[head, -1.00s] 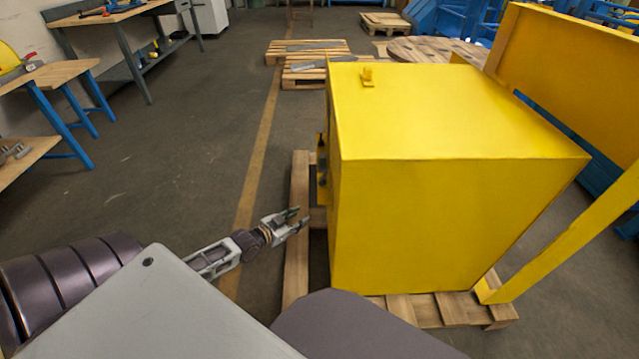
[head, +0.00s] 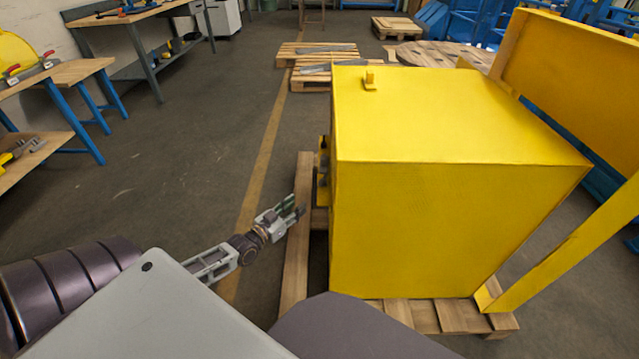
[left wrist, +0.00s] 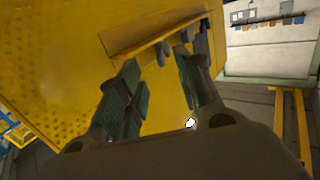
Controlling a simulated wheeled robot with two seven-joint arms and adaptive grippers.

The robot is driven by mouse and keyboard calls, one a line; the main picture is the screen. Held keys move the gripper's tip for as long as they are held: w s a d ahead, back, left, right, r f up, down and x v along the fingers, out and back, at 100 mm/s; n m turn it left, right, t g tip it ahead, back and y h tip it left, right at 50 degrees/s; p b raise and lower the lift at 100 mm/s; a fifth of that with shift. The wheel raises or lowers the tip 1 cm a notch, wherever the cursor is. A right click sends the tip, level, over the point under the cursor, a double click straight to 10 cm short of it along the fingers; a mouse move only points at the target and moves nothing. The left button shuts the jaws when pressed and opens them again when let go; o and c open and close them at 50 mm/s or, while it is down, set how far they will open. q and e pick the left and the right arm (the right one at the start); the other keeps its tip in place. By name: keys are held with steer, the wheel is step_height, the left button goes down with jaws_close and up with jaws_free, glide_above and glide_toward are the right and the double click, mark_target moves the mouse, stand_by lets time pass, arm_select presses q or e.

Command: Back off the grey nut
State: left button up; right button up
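A large yellow cabinet (head: 440,215) stands on a wooden pallet, and its left side carries small dark grey parts (head: 323,165). My left gripper (head: 299,208) is just left of that side, apart from those parts. In the left wrist view its two green-padded fingers (left wrist: 160,85) are apart with nothing between them. Beyond the fingertips, small grey parts (left wrist: 163,53) sit at a yellow ledge of the cabinet (left wrist: 75,60). I cannot make out which of them is the grey nut. My right gripper is not in view.
The pallet (head: 297,240) sticks out under the cabinet on the left. A yellow frame (head: 565,245) stands at its right. Workbenches (head: 80,72) line the left wall, and lower pallets (head: 318,68) lie behind. The floor left of the cabinet is clear.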

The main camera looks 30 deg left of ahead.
arm_select(q)
steer(key=shift+r+t, duration=0.3)
steer(key=shift+r, duration=0.25)
steer(key=shift+w, duration=0.2)
steer(key=b, duration=0.2)
glide_toward(320, 189)
steer(key=shift+w+r, duration=1.45)
steer(key=shift+r, duration=0.1)
steer(key=shift+w+d+b, duration=0.15)
steer(key=shift+w+b, duration=0.45)
steer(key=shift+w, duration=1.15)
steer(key=shift+w+d+b, duration=0.2)
steer(key=shift+w+b, duration=0.35)
steer(key=shift+w, duration=1.3)
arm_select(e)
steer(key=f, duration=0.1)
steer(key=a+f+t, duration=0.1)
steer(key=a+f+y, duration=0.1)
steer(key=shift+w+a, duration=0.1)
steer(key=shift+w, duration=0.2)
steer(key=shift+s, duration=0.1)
